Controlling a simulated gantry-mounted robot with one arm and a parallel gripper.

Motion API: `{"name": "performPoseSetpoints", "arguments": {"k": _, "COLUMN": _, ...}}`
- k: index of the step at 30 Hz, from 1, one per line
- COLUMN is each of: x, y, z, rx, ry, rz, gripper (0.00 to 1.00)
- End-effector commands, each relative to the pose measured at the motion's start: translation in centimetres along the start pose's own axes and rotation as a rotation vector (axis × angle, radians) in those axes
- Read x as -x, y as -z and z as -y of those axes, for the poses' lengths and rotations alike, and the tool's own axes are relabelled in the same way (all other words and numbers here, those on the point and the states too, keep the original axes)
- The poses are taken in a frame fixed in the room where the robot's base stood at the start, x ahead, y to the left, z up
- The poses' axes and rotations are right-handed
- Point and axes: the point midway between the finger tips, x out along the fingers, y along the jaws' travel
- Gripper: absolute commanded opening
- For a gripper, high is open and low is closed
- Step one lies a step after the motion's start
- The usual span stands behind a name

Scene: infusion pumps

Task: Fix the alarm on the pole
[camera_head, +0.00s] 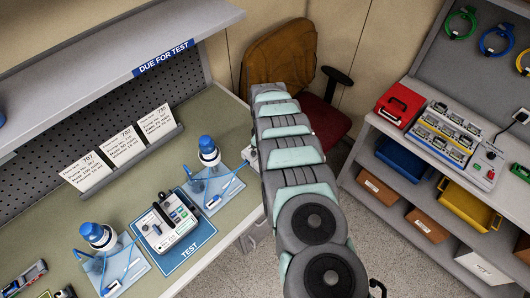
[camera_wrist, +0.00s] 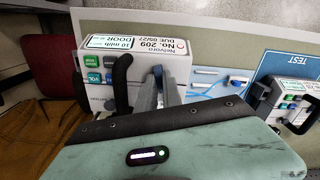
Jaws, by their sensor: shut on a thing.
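A white pump (camera_wrist: 140,62) fills the middle of the wrist view. Its top panel reads "Nelvoro No. 209", "DUE 05/27", "10 ml/h" and "DOOR". It has green and blue keys and a black handle (camera_wrist: 122,82). My gripper (camera_wrist: 163,85) is shut at the handle; the exact contact is partly hidden by my wrist. In the head view my arm covers the gripper, and only a bit of the pump (camera_head: 250,157) shows beside it at the bench's edge. Another pump (camera_head: 165,222) stands on the blue TEST mat (camera_head: 188,262). No pole is visible.
Two trays with blue-capped bottles (camera_head: 208,152) (camera_head: 98,236) flank the TEST mat on the green bench. Cards (camera_head: 126,146) stand behind, under a DUE FOR TEST shelf (camera_head: 165,58). A chair (camera_head: 322,125) is beyond my arm. Right shelving holds a red case (camera_head: 400,103) and bins.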

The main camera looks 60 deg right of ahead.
Motion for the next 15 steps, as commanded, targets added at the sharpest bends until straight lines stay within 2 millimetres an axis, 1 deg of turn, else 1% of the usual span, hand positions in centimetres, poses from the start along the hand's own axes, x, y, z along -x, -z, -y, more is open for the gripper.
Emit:
{"name": "performPoseSetpoints", "arguments": {"k": 6, "x": -0.17, "y": 0.11, "z": -0.01, "rx": -0.156, "ry": 0.000, "rz": 0.000, "gripper": 0.00}}
{"name": "performPoseSetpoints", "arguments": {"k": 15, "x": -0.10, "y": 0.03, "z": -0.08, "rx": -0.282, "ry": 0.000, "rz": 0.000, "gripper": 0.00}}
